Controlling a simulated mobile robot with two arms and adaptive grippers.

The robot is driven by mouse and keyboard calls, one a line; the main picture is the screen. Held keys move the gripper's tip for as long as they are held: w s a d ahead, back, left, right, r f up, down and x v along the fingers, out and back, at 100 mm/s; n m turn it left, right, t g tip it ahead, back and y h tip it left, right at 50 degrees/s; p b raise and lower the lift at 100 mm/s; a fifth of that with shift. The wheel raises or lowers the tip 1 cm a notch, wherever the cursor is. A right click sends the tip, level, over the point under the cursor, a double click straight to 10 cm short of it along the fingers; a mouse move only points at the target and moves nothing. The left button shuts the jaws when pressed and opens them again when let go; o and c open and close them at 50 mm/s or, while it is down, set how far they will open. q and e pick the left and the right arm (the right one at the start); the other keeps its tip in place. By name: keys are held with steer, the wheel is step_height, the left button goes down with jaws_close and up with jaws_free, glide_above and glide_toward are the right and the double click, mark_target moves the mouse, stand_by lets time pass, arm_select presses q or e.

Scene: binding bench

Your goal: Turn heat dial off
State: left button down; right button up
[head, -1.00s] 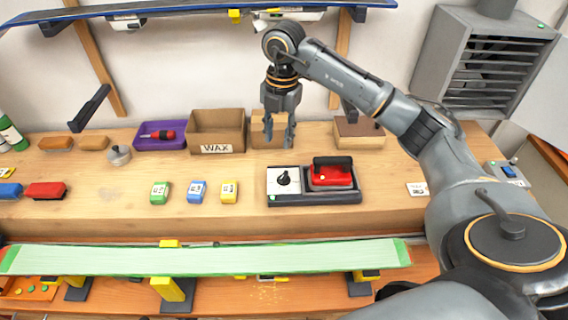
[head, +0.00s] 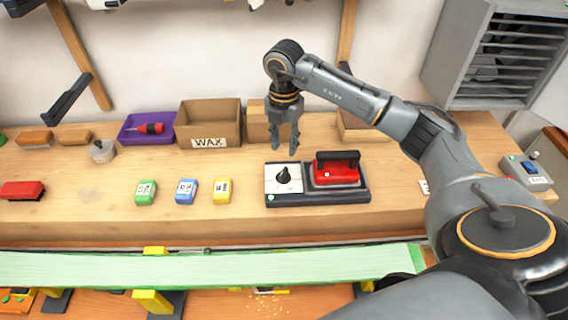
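The heat dial (head: 284,176) is a black pointed knob on a white plate, at the left end of a dark base (head: 330,197) on the bench. A small green light shows at the plate's lower left corner. A red iron (head: 337,170) with a black handle rests on the right part of the base. My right gripper (head: 284,150) points down above and just behind the dial plate. Its fingers are apart with nothing between them, and it does not appear to touch the dial. My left gripper is out of view.
Green, blue and yellow wax blocks (head: 185,191) stand left of the base. Behind are a WAX box (head: 210,124) and a purple tray (head: 147,129) with a red tool. A long pale green board (head: 200,267) runs along the front. The bench between blocks and dial is clear.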

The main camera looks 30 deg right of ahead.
mark_target(284, 170)
step_height(284, 170, down, 8)
steer(key=shift+w+p, duration=0.1)
steer(key=shift+p, duration=1)
steer(key=shift+f, duration=0.65)
jaws_close()
